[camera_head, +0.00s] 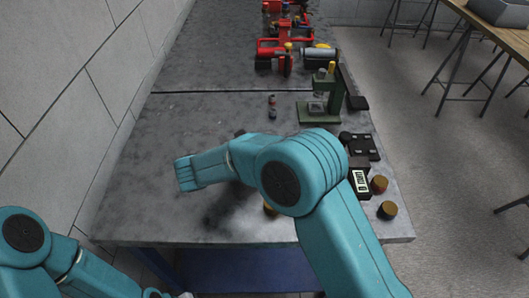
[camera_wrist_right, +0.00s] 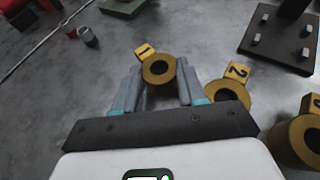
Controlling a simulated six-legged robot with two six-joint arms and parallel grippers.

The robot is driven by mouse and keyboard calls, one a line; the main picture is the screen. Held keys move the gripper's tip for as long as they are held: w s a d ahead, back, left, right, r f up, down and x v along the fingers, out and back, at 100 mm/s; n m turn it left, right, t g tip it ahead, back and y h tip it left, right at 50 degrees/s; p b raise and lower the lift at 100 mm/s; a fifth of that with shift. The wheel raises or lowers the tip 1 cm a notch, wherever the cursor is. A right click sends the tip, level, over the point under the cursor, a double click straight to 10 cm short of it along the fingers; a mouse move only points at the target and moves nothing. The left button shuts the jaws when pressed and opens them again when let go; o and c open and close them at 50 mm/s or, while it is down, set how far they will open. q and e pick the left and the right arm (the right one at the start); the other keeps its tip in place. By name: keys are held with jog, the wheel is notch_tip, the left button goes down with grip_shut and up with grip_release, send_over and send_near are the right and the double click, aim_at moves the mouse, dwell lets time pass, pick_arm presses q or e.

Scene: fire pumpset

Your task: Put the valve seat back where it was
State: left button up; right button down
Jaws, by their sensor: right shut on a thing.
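A brass ring-shaped valve seat with a yellow "1" tag (camera_wrist_right: 158,69) is between the fingers of my right gripper (camera_wrist_right: 160,88) in the right wrist view. The gripper is shut on it. A second brass ring tagged "2" (camera_wrist_right: 228,92) is just right of the right finger, and another brass ring (camera_wrist_right: 303,142) is at the lower right edge. In the head view my right forearm hides the right gripper. A bit of brass (camera_head: 269,209) shows beside that arm; I cannot tell which ring it is. My left arm enters at lower left, its gripper out of view.
Two brass pieces (camera_head: 388,210) stand near the table's right edge beside a digital display (camera_head: 360,181). A black pegged plate (camera_head: 361,146), a green press (camera_head: 322,105) and small cylinders (camera_head: 272,106) stand farther back. Red pump parts (camera_head: 284,48) are at the far end. The table's left side is clear.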

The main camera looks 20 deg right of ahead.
jog(key=c, duration=0.9)
grip_release()
jog(key=shift+w+f, duration=0.1)
jog(key=shift+f, duration=0.05)
jog(key=shift+r, duration=0.35)
jog(key=v, duration=0.7)
jog(key=shift+a, duration=0.2)
